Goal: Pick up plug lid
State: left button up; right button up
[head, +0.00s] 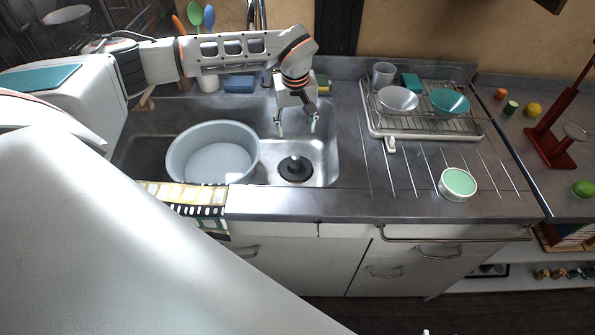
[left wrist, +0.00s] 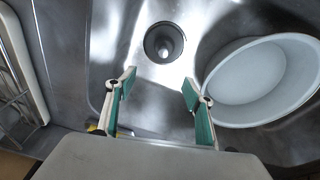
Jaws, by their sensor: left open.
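The plug lid (head: 295,167) is a dark round disc with a raised knob, sitting at the drain in the bottom of the metal sink. In the left wrist view the plug lid (left wrist: 166,45) shows as a dark circle with a grey knob, ahead of the fingers. My left gripper (head: 297,125) hangs above the back part of the sink, behind the lid in the head view and apart from it. In the left wrist view its two green-padded fingers (left wrist: 159,82) are spread with nothing between them. My right gripper is out of view.
A pale basin (head: 214,157) stands in the sink left of the lid; it also shows in the left wrist view (left wrist: 262,82). A dish rack (head: 421,135) with bowls and a green-white bowl (head: 457,184) stand right. A patterned towel (head: 182,197) hangs over the front edge.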

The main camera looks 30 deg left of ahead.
pick_arm(q)
jog(key=b, duration=0.1)
send_over(296, 157)
jog(key=shift+g, duration=0.3)
jog(key=f, duration=0.5)
jog(key=shift+s+d, duration=0.25)
jog(key=shift+s, duration=0.05)
notch_tip(296, 157, down, 2)
jog(key=shift+s+f+b, duration=0.1)
jog(key=shift+f+b, duration=0.05)
jog(key=shift+b, duration=0.6)
jog(key=shift+f, duration=0.15)
jog(key=shift+a+f, duration=0.1)
jog(key=shift+f, duration=0.2)
jog(key=f, duration=0.2)
jog(key=f+b, duration=0.1)
jog(key=f, duration=0.1)
jog(key=w+f, duration=0.1)
jog(key=f, duration=0.1)
jog(key=shift+a+f+b, duration=0.25)
jog(key=shift+f+b, duration=0.05)
jog(key=shift+f, duration=0.1)
jog(key=shift+r, duration=0.15)
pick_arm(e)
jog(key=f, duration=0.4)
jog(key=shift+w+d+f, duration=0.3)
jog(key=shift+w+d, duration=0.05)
pick_arm(q)
jog(key=c, duration=1.3)
